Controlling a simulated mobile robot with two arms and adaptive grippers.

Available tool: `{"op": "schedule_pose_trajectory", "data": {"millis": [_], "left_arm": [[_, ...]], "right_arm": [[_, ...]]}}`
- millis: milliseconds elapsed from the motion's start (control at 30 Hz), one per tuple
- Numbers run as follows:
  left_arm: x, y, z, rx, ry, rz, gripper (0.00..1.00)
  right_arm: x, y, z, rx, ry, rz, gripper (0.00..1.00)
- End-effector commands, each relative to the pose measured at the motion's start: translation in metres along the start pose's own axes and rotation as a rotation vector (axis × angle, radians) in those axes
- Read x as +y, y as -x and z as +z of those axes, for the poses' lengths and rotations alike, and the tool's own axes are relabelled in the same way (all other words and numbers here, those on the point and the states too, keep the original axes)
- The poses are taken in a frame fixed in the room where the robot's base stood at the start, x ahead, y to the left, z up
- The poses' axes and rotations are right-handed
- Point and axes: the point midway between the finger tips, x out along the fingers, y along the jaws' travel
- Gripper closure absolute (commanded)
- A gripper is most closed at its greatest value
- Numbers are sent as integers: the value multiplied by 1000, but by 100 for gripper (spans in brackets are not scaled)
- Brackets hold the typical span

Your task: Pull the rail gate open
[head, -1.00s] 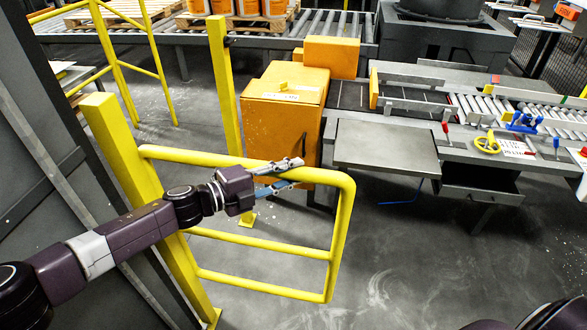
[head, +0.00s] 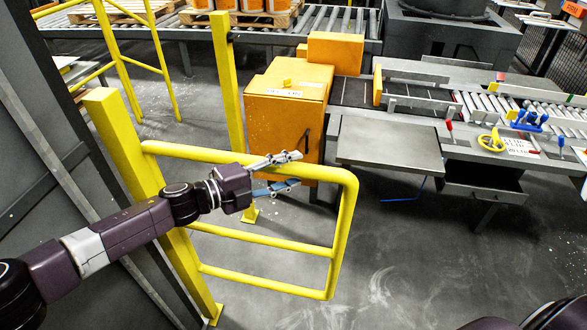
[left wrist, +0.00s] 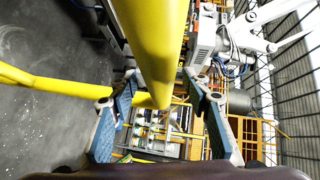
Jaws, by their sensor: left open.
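The yellow rail gate (head: 275,245) stands in the middle of the head view, its left end beside a thick yellow post (head: 130,150). Its top rail (head: 325,175) passes behind or between the fingers of my left gripper (head: 278,173). My left gripper is open, one finger above the rail and one below it in the picture. In the left wrist view, the yellow rail (left wrist: 150,35) runs in from the top between the two spread blue-padded fingers (left wrist: 168,120). I cannot tell whether either finger touches it. My right gripper is not in view.
An orange cabinet (head: 285,110) stands behind the gate. A grey worktable (head: 388,148) and roller conveyor (head: 480,105) lie to the right. Another slim yellow post (head: 228,90) stands behind the gate. Clear grey floor (head: 420,260) lies right of the gate.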

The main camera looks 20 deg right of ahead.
Motion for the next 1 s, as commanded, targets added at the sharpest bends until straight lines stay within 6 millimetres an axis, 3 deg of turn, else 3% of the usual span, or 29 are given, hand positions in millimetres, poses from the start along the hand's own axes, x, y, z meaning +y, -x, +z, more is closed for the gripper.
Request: {"op": "schedule_pose_trajectory", "data": {"millis": [300, 500, 700, 1000], "left_arm": [[1, 66, 1, -3, 0, 0, 56], [0, 96, 1, -2, 1, -1, 56], [0, 107, 1, -1, -1, 0, 56], [0, 107, 1, -1, -1, 0, 56]], "right_arm": [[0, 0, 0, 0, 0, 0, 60], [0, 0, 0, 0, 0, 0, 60], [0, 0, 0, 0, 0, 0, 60], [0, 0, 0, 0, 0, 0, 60]]}}
